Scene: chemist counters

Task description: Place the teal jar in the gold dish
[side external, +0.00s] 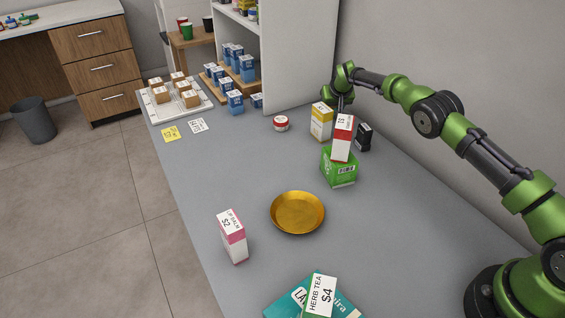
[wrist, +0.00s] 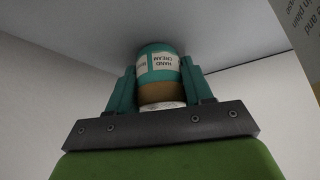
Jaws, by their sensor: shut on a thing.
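The teal jar (wrist: 158,66), with a white "HAND CREAM" label and a brownish band, is between the two teal fingers of my gripper (wrist: 162,78) in the wrist view. My gripper is shut on it. In the side view my gripper (side external: 341,101) points down at the far end of the counter, behind the yellow and red-and-white boxes. The jar cannot be made out there, so its height above the counter is unclear. The gold dish (side external: 298,211) is round, shallow and empty, on the middle of the counter, nearer the camera than my gripper.
A yellow box (side external: 321,121), a red-and-white box (side external: 343,137) on a green box (side external: 339,168), and a dark box (side external: 364,137) crowd near my gripper. A small red-and-white jar (side external: 281,124) stands left of them. A pink box (side external: 232,237) is left of the dish.

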